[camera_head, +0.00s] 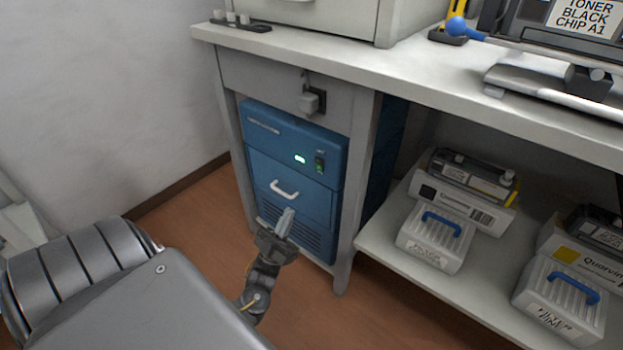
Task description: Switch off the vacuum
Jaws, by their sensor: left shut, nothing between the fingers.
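The vacuum is a blue cabinet unit (262,160) standing under the left end of the workbench. Its upper panel has a lit green indicator (300,159) and, to the right of it, a small dark switch (320,162) that shows some green. A white handle (284,190) is on the front below the panel. My left gripper (287,218) is shut and empty, in front of the lower front of the unit, below the handle and the switch. Whether it touches the unit cannot be told. My right gripper is not in view.
The grey workbench top (420,75) overhangs the unit, and a grey box with a plug (310,100) is on the apron above it. A bench leg (360,190) stands just right of the unit. The lower shelf (390,240) holds toner cartridges and white boxes with blue handles.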

